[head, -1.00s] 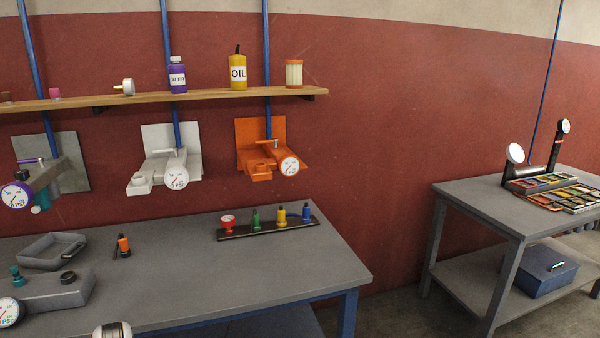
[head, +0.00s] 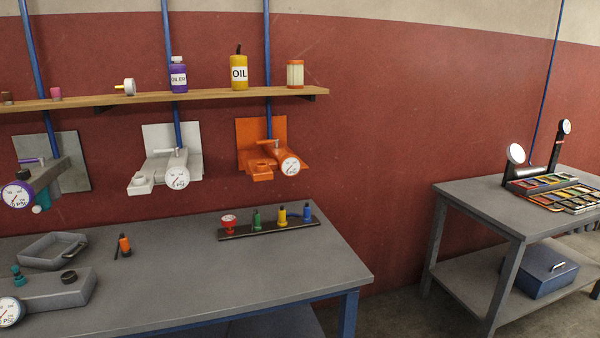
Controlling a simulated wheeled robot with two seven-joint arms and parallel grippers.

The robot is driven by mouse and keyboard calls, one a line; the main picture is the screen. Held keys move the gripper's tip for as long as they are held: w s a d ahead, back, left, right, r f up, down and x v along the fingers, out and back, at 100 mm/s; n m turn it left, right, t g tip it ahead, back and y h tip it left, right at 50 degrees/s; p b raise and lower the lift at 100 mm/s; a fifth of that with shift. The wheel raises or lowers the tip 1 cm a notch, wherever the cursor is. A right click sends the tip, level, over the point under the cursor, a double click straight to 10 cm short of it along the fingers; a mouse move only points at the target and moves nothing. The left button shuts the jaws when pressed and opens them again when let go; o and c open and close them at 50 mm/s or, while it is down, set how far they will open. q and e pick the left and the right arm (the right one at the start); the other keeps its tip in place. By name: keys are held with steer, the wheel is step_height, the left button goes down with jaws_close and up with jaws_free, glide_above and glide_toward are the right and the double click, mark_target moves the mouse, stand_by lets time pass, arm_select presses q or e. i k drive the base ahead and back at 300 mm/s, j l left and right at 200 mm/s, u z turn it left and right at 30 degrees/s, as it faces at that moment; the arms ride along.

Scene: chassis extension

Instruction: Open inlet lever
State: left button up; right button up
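Three regulator units with pressure gauges hang on the wall below the shelf. The orange unit (head: 262,155) is at the right, with a small lever (head: 274,144) on top near its blue pipe; the lever is small and seems to point toward the front. The white unit (head: 158,166) in the middle has a lever (head: 166,152) lying sideways to the left. The grey unit (head: 48,176) at the left has a purple lever (head: 32,160), also sideways. Neither of my grippers is in view.
A grey workbench (head: 240,272) stands below, with a rack (head: 268,229) of coloured parts, a grey tray (head: 50,250) and a grey block (head: 58,290). A wooden shelf (head: 215,95) holds bottles. A second table (head: 470,196) stands right; bare floor lies between.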

mark_target(41, 159)
steer(key=i+j+u, duration=0.25)
steer(key=j, duration=0.2)
steer(key=i+j+u, duration=0.2)
steer(key=j, duration=0.25)
steer(key=i+j+u, duration=0.2)
steer(key=i+j, duration=0.25)
steer(key=i+j+u, duration=0.2)
steer(key=i+j, duration=0.15)
steer(key=i, duration=0.15)
steer(key=i+j+u, duration=0.25)
steer(key=i, duration=0.25)
steer(key=k+z, duration=0.1)
steer(key=k, duration=0.15)
